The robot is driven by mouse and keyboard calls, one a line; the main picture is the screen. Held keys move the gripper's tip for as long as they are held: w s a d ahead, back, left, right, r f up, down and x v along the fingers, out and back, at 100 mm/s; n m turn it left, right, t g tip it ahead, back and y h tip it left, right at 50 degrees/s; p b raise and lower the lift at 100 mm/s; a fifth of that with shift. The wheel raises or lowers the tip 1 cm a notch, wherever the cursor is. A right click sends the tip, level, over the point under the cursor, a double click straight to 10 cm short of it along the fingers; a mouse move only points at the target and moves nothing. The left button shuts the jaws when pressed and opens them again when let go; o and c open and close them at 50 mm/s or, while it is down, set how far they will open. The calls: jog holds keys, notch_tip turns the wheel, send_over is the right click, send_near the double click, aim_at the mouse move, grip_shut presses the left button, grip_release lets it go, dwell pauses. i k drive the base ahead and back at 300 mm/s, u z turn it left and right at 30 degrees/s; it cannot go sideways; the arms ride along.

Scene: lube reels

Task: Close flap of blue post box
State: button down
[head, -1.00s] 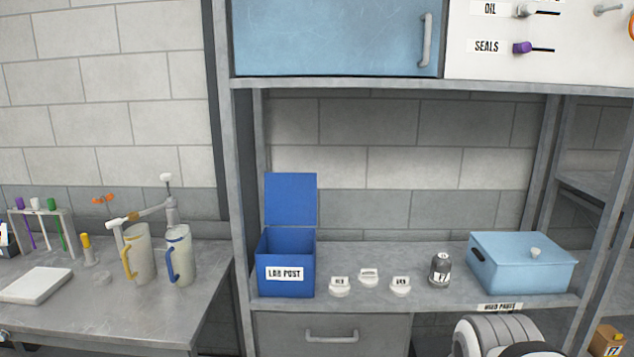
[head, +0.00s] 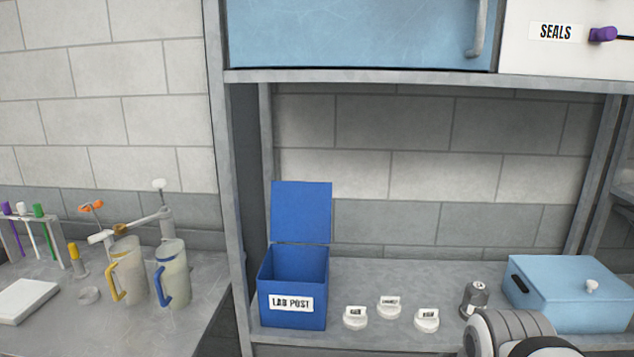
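The blue post box (head: 291,318) stands at the left end of the grey shelf in the head view, with a white "LAB POST" label on its front. Its flap (head: 301,212) stands upright at the back edge, so the box is open at the top. Its inside looks empty from here, though the bottom is hidden. At the bottom right, a rounded grey and white part (head: 505,335) that looks like my arm shows. My gripper's fingers are not in view.
Several small white labelled pieces (head: 389,307) and a dark grey canister (head: 474,298) stand right of the box. A light blue lidded box (head: 570,295) is farther right. A shelf upright (head: 232,200) rises close to the post box's left. Two handled jugs (head: 172,275) stand on the left bench.

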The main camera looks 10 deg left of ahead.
aim_at(300, 211)
jog(key=i, duration=1.05)
jog(key=z, duration=0.05)
